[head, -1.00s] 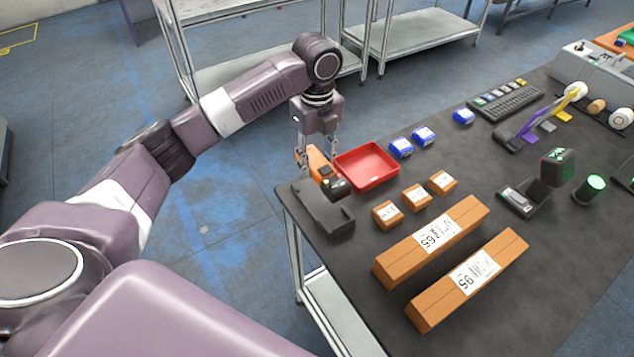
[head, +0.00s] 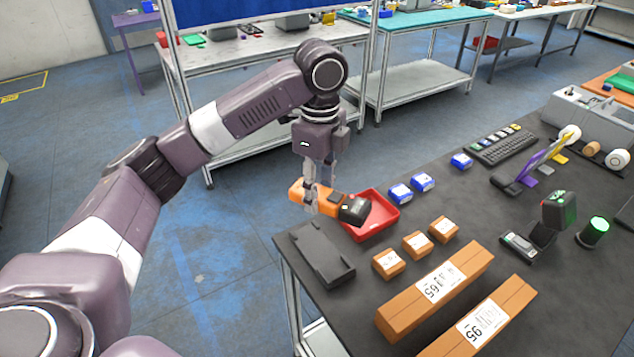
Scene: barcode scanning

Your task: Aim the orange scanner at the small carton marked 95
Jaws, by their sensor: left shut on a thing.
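My left gripper (head: 313,205) is shut on the orange scanner (head: 304,191) and holds it in the air above the table's corner. The scanner's black head (head: 354,211) points right and overlaps the red tray in the picture. Three small brown cartons stand in a row: a near one (head: 388,263), a middle one (head: 417,244) and a far one (head: 443,229). Their labels are too small to read, so I cannot tell which is marked 95. The scanner is apart from them, up and to their left. My right gripper is not in view.
An empty black holder (head: 318,258) lies at the table's left corner. A red tray (head: 383,219) sits behind the small cartons. Two long cartons, marked 65 (head: 410,306) and apparently 95 (head: 512,299), lie in front. Blue boxes (head: 400,194) and a black scanner on a stand (head: 558,209) are farther off.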

